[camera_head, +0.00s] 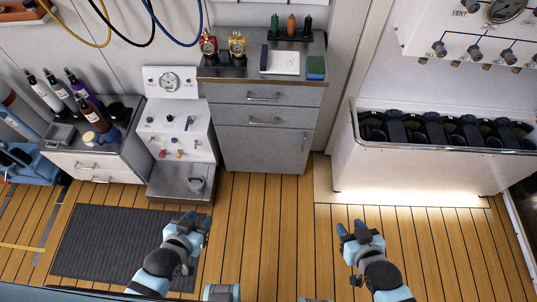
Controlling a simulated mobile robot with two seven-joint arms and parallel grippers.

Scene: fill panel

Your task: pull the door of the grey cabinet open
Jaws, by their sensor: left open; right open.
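The grey cabinet (265,150) stands against the back wall, with drawers at the top and a shut door below. A small vertical handle (305,141) sits near the door's right edge. My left gripper (196,222) is open and empty over the dark mat, in front and to the left of the cabinet. My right gripper (350,229) is open and empty over the wooden floor, in front and to the right of the cabinet. Both grippers are well apart from the door and handle.
A white machine (182,125) with a low tray stands left of the cabinet. A white bin (430,165) with black items stands to the right. A dark mat (110,245) lies at front left. Wooden floor before the cabinet is clear. Bottles and gauges stand on surfaces.

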